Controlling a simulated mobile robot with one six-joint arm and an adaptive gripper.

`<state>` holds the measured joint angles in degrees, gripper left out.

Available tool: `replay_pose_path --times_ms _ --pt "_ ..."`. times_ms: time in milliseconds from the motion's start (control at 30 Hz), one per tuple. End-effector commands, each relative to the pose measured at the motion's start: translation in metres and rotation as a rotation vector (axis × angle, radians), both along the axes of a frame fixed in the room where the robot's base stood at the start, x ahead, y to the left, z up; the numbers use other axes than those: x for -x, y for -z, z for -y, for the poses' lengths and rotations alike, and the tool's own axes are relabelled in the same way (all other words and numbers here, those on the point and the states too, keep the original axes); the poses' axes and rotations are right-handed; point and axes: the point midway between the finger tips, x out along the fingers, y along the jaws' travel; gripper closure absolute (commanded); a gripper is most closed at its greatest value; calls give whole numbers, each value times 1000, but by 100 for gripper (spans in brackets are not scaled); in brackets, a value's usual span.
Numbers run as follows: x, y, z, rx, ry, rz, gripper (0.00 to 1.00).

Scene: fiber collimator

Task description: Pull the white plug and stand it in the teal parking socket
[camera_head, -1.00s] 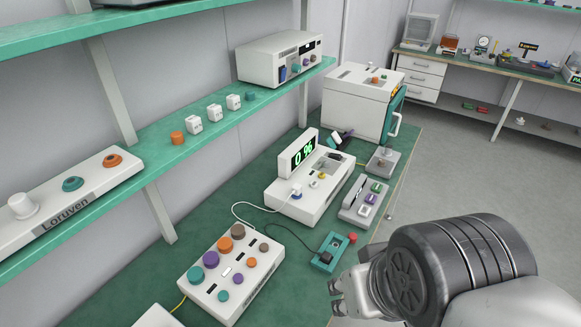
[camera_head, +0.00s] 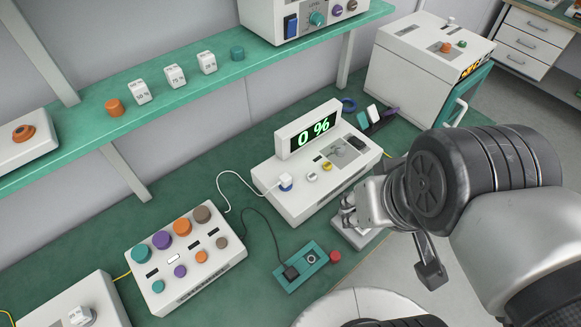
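A white cable runs left from the plug. The teal parking block (camera_head: 316,273) lies on the bench in front of the meter. A black plug (camera_head: 291,272) with a dark cable sits at its left, and a round socket (camera_head: 311,258) shows empty beside it. My gripper (camera_head: 347,211) is right of the white plug, near the meter's front right edge, apart from the plug. Its fingers look parted and empty.
A box with coloured knobs (camera_head: 186,255) stands left of the teal block. The shelf (camera_head: 150,122) overhangs the bench's back.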

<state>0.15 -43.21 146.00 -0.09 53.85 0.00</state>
Motion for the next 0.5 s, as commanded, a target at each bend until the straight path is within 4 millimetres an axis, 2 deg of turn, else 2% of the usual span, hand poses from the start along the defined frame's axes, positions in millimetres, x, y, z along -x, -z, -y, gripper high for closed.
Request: replay_pose_path --times_ms 167,333,500 --pt "0 0 0 0 0 0 67" --pt "-5 -2 -1 2 -10 -8 56" --pt "-35 -11 -6 15 -62 -51 55"
